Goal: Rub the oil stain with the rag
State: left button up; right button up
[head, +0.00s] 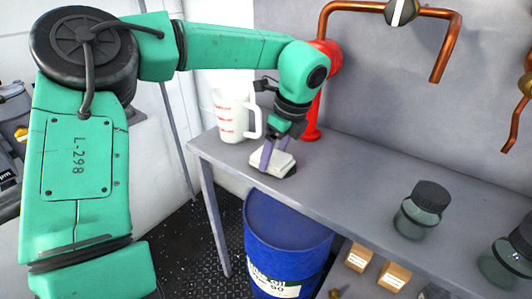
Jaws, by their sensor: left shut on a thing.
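My left gripper (275,153) reaches down over the grey bench and is shut on a folded off-white rag (261,165). The rag lies at or just above the bench top near its front edge. A dark patch shows along the rag's right and lower edge; I cannot tell if it is the oil stain or shadow. Any stain under the rag is hidden. My right gripper is not in view.
A white measuring jug (232,118) stands left of the gripper, and a red stand (311,132) is close behind it. The bench (355,185) is clear to the right up to a dark-lidded jar (421,211). A blue drum (285,235) stands below.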

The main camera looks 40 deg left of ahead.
aim_at(286, 161)
pick_arm(q)
jog(key=d, duration=0.2)
jog(key=shift+d+b, duration=0.3)
jog(key=shift+d, duration=0.4)
jog(key=shift+d+f+p, duration=0.15)
jog(key=shift+d+p, duration=0.2)
jog(key=shift+d, duration=1.15)
jog(key=shift+a+b, duration=0.55)
jog(key=shift+a, duration=5.2)
notch_tip(286, 161, up, 6)
jog(key=p, duration=0.4)
